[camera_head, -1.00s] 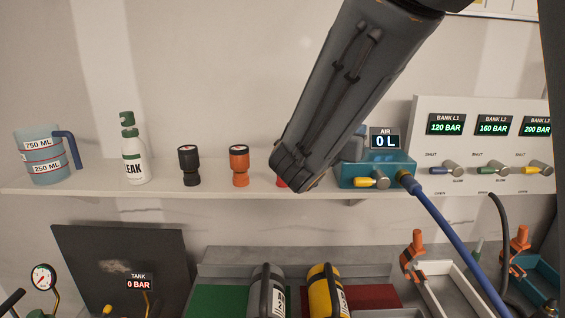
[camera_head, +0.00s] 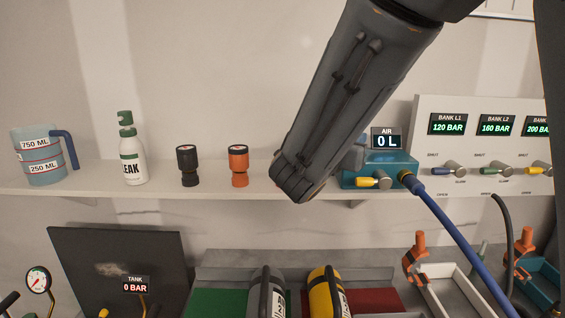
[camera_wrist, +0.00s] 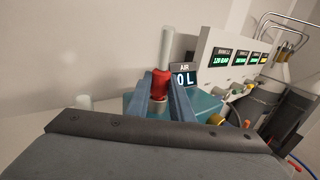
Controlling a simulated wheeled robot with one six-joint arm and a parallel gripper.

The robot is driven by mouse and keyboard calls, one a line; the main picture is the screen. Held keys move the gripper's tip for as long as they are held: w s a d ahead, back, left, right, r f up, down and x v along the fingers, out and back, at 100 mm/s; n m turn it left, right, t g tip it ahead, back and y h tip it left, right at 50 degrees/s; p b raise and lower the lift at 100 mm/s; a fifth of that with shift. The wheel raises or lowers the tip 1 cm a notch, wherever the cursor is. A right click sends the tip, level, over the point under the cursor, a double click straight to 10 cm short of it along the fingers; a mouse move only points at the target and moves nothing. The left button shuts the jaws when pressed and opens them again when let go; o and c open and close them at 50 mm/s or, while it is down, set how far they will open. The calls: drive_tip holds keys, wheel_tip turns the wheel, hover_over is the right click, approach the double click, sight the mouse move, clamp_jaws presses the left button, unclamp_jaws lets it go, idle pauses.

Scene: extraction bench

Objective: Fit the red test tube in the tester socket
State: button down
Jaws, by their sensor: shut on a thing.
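The red test tube (camera_wrist: 160,86) is upright in the wrist view, with a pale grey upper part above its red body. My gripper (camera_wrist: 162,92) is shut on it, with one blue-grey finger at each side. Its lower end is hidden behind my wrist. The teal tester (camera_head: 385,170) stands on the shelf under a display reading AIR 0 L; it also shows in the wrist view (camera_wrist: 204,105), close behind and right of the tube. The socket is not clearly visible, and I cannot tell whether the tube touches it. In the head view my arm hides the gripper and tube.
On the shelf (camera_head: 85,192) stand a jug (camera_head: 40,155), a leak bottle (camera_head: 131,155), a black fitting (camera_head: 188,166) and an orange one (camera_head: 238,166). A blue hose (camera_head: 445,223) leaves the tester. A bank panel (camera_head: 470,140) stands to the right.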

drive_tip(key=c, duration=1.5)
unclamp_jaws()
drive_tip(key=shift+f, duration=0.1)
drive_tip(key=b+v, duration=0.2)
drive_tip(key=v, duration=0.5)
drive_tip(key=shift+s+a, duration=0.25)
drive_tip(key=shift+s, duration=0.05)
